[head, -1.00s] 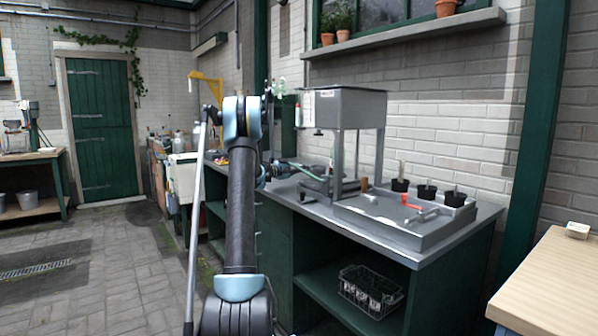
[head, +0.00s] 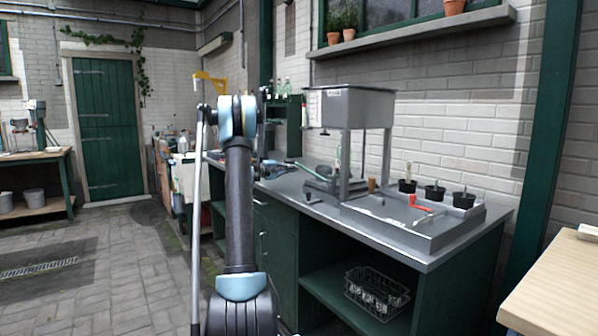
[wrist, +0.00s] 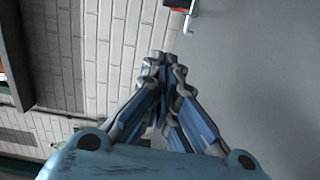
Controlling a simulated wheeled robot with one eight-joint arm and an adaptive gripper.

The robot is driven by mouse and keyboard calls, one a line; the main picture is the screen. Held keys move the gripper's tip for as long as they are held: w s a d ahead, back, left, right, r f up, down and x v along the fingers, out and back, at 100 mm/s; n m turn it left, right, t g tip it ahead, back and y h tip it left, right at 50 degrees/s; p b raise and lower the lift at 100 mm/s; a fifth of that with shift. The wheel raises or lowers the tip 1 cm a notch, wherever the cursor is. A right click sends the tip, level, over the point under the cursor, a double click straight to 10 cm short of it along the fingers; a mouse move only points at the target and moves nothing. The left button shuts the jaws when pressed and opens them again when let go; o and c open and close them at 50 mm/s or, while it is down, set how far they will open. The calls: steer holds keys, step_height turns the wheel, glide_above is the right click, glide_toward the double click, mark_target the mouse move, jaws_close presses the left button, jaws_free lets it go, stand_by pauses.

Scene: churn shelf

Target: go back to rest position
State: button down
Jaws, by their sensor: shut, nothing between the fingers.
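My gripper (wrist: 163,62) shows in the wrist view with its blue and grey fingers brought together at the tips. It is shut and holds nothing. A white brick wall and a plain grey surface lie beyond the fingertips. In the head view my arm rises in front of the workbench and bends away at the top; the gripper itself is hidden there or too small to make out.
A grey-topped green workbench (head: 425,262) carries a raised grey hopper (head: 350,107), a shallow tray (head: 400,238) and three black pots. A wire basket (head: 376,293) sits on its lower shelf. A wooden table edge (head: 555,290) is at right. Paved floor (head: 120,270) at left is clear.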

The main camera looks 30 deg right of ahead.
steer(key=shift+a, duration=1.95)
steer(key=shift+a, duration=0.1)
steer(key=shift+s+a+r, duration=0.15)
steer(key=shift+s+a, duration=0.1)
steer(key=shift+s, duration=0.1)
steer(key=s+a+f+t+y, duration=0.25)
steer(key=s+a+y, duration=0.65)
steer(key=s+a, duration=1.3)
steer(key=s+a+f+y, duration=0.3)
steer(key=s+a+f, duration=0.3)
steer(key=s, duration=0.3)
steer(key=s+a+f+y, duration=0.3)
steer(key=s+a+f, duration=0.3)
steer(key=s+a, duration=0.3)
steer(key=s+a+f+y, duration=0.3)
steer(key=s+a+f, duration=0.3)
steer(key=s+a, duration=0.2)
steer(key=shift+s+a+f+n, duration=0.15)
steer(key=shift+s+f+n, duration=0.2)
steer(key=shift+s, duration=0.9)
